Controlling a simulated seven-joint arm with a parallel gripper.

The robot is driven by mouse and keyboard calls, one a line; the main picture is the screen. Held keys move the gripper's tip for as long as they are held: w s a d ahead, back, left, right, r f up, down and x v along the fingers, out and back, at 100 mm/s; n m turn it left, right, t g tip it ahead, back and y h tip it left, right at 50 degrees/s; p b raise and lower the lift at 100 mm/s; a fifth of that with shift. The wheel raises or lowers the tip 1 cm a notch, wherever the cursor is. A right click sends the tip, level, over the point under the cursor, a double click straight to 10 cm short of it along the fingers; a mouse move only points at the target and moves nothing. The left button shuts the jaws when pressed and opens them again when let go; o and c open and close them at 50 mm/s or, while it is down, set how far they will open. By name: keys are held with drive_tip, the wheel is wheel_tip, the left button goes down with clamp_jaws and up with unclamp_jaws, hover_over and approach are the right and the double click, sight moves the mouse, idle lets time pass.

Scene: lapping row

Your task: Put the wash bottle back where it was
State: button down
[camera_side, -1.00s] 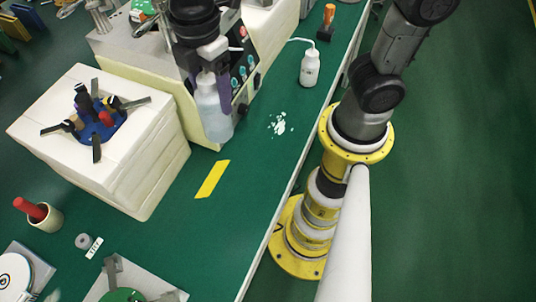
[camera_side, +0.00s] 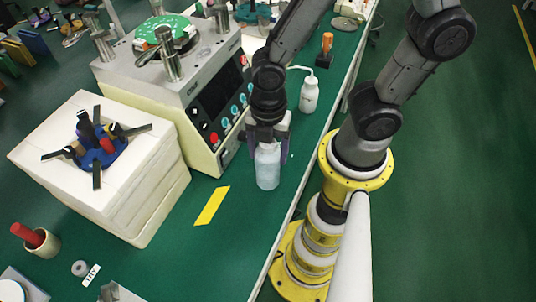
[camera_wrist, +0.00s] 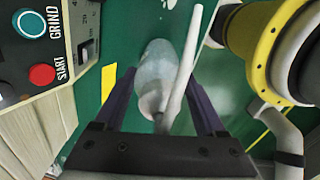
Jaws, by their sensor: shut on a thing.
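The held wash bottle (camera_side: 267,168) is a translucent pale bottle, upright between the fingers of my gripper (camera_side: 267,140). My gripper is shut on it, pointing down over the green bench to the right of the machine. In the wrist view the bottle (camera_wrist: 155,75) sits between the purple fingers (camera_wrist: 160,112), with a white spout (camera_wrist: 190,60) beside it. I cannot tell if its base touches the bench. A second white wash bottle (camera_side: 309,95) with a bent spout stands farther back. A yellow tape strip (camera_side: 212,206) lies on the bench, left of and nearer than the held bottle.
The lapping machine (camera_side: 205,80) with its button panel is close to the left of my gripper. A cream block (camera_side: 140,185) carries a blue fixture (camera_side: 100,150). An orange-handled tool (camera_side: 326,45) stands at the back. The bench is clear around the yellow strip.

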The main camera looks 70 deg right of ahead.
drive_tip(key=shift+f, duration=0.7)
drive_tip(key=shift+f, duration=0.1)
unclamp_jaws()
